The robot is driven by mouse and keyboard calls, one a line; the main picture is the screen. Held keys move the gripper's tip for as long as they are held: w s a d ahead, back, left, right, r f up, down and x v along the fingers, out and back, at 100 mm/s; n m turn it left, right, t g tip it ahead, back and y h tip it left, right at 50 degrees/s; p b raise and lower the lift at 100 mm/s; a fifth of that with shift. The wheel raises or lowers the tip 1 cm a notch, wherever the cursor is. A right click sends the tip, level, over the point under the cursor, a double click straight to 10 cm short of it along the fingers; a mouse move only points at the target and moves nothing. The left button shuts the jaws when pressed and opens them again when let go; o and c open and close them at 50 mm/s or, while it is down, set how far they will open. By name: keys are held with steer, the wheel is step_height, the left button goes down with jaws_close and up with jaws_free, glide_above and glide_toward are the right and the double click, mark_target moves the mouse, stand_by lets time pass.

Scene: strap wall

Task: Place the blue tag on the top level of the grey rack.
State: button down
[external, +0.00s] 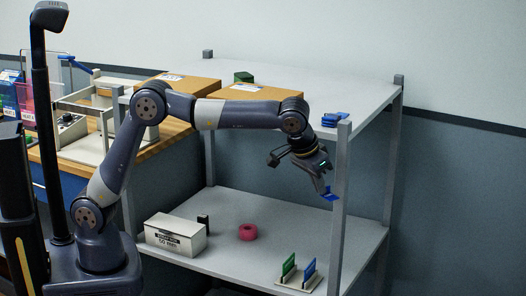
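A grey rack (355,83) with a top level and a lower level stands at the centre. An upright blue tag (309,269) stands in a small pale holder on the lower level, at its front right, beside a green tag (289,266). My gripper (328,187) hangs between the two levels near the front right post, above and apart from the tags. Blue shows at its tip; I cannot tell whether this is the fingers or a held piece. The finger gap is too small to make out.
A blue object (335,119) lies on the top level by the front right post (341,200). Cardboard boxes (262,92) and a green block (243,77) sit further left. The lower level holds a white box (175,236) and a pink roll (248,232). The top level's right middle is clear.

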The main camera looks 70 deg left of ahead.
step_height(320, 180, up, 17)
steer(key=p, duration=0.7)
step_height(320, 180, up, 7)
steer(key=n+p, duration=0.2)
steer(key=p, duration=0.8)
glide_above(324, 104)
steer(key=s, duration=0.1)
step_height(324, 104, down, 4)
steer(key=shift+s+r+y+b, duration=0.2)
steer(key=shift+y+b, duration=0.1)
steer(key=shift+b, duration=0.35)
steer(key=shift+f, duration=2.6)
steer(key=shift+f, duration=0.15)
steer(key=c, duration=1.7)
jaws_free()
